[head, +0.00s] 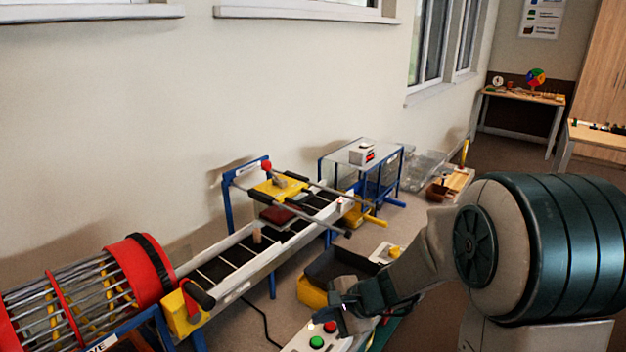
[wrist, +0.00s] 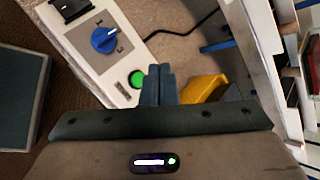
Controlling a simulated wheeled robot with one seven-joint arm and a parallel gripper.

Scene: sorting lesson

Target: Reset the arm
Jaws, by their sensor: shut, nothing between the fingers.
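My gripper (head: 343,312) is above the control panel in the head view, at the end of my arm, which comes in from the right. In the wrist view my gripper (wrist: 158,76) has its two fingers pressed together with nothing between them. The white control panel (head: 297,345) lies under and left of the gripper, with a green button (head: 316,342) and a red button (head: 330,327). In the wrist view the green button (wrist: 136,79) is just left of the fingertips, and a blue knob (wrist: 104,40) is farther up. I cannot tell whether the fingers touch the panel.
A conveyor (head: 240,255) with a small tan peg (head: 256,235) runs along the wall. A red-ended wire drum (head: 75,298) is at its left end. A yellow-and-black bin (head: 312,292) is close behind the gripper. A clear-topped blue stand (head: 362,153) is at the back.

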